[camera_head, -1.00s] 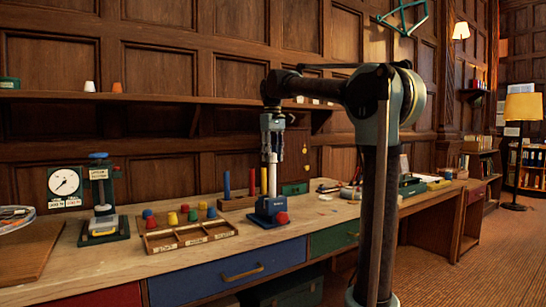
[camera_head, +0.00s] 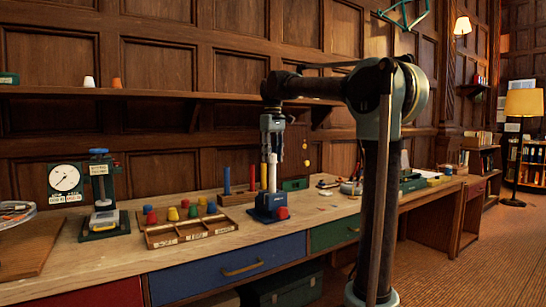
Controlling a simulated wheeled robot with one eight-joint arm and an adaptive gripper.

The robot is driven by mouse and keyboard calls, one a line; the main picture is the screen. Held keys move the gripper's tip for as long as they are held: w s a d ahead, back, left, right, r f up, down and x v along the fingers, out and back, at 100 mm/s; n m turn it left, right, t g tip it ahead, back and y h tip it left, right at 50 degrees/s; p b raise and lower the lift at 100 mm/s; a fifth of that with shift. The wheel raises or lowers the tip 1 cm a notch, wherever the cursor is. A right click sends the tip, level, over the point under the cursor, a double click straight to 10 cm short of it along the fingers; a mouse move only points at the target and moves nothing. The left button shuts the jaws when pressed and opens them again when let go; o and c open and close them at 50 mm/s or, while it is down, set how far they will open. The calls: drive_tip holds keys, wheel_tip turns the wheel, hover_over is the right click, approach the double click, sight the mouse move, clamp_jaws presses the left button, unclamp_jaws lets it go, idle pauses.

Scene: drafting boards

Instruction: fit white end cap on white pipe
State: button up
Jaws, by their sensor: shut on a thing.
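The white pipe (camera_head: 272,178) stands upright in a blue holder (camera_head: 266,207) on the workbench. My gripper (camera_head: 272,158) points straight down over the pipe's top end. Its fingers are shut on a small white piece at the pipe's top, which looks like the white end cap. The fingers hide most of it, and I cannot tell whether it is seated on the pipe or just touching it.
A compartment tray (camera_head: 188,243) lies left of the holder, with several coloured caps behind it. A red cap (camera_head: 282,212) is at the holder's front. A dial gauge (camera_head: 65,178) stands at left.

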drive_tip(key=shift+f, duration=0.4)
drive_tip(key=o, duration=1.1)
wheel_tip(320, 180, up, 12)
drive_tip(key=s+d+f+m+t, duration=0.1)
drive_tip(key=s+d+f+m, duration=0.1)
drive_tip(key=s+d+f, duration=0.6)
drive_tip(key=s+d+f+m, duration=0.2)
drive_tip(key=s+d+f, duration=0.35)
drive_tip(key=f, duration=0.55)
drive_tip(key=s+d+f+m, duration=0.1)
drive_tip(key=s+d+f, duration=0.1)
drive_tip(key=s+f, duration=0.4)
drive_tip(key=s+d+f+m, duration=0.1)
drive_tip(key=s+d+f, duration=0.2)
drive_tip(key=f, duration=1.1)
drive_tip(key=s+d+f+m+t, duration=0.1)
drive_tip(key=s+d+f+m, duration=0.1)
drive_tip(key=s+f, duration=0.7)
drive_tip(key=shift+s+d+f, duration=0.1)
drive_tip(key=shift+d+f, duration=0.3)
drive_tip(key=shift+d, duration=0.2)
